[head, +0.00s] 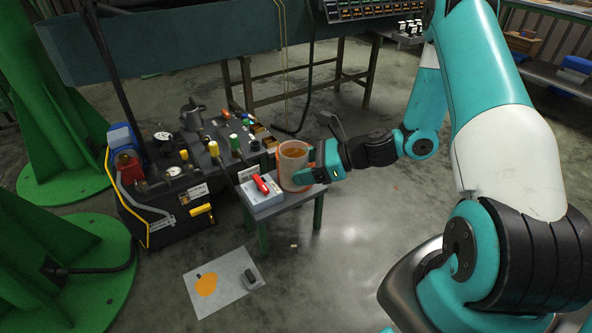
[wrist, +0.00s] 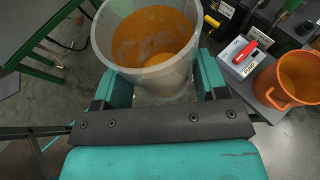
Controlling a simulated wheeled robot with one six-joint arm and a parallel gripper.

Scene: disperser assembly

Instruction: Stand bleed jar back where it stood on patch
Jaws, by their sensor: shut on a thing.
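The bleed jar (head: 294,155) is a clear, frosted jar with orange liquid inside. It also shows large in the wrist view (wrist: 150,72), upright or nearly so, between the two teal fingers. My gripper (head: 312,170) is shut on it, and the wrist view (wrist: 160,88) shows a finger on each side. In the head view the jar appears over the small grey table (head: 270,215). A white sheet (head: 236,272) with an orange patch (head: 206,284) lies on the floor; I cannot tell whether this is the task's patch.
An orange mug (wrist: 292,82) stands on the small table, beside a pale box (head: 258,200) with a red lever (head: 261,184). A dark unit (head: 165,215) with gauges, knobs and hoses stands left. A small dark object (head: 249,276) lies on the sheet.

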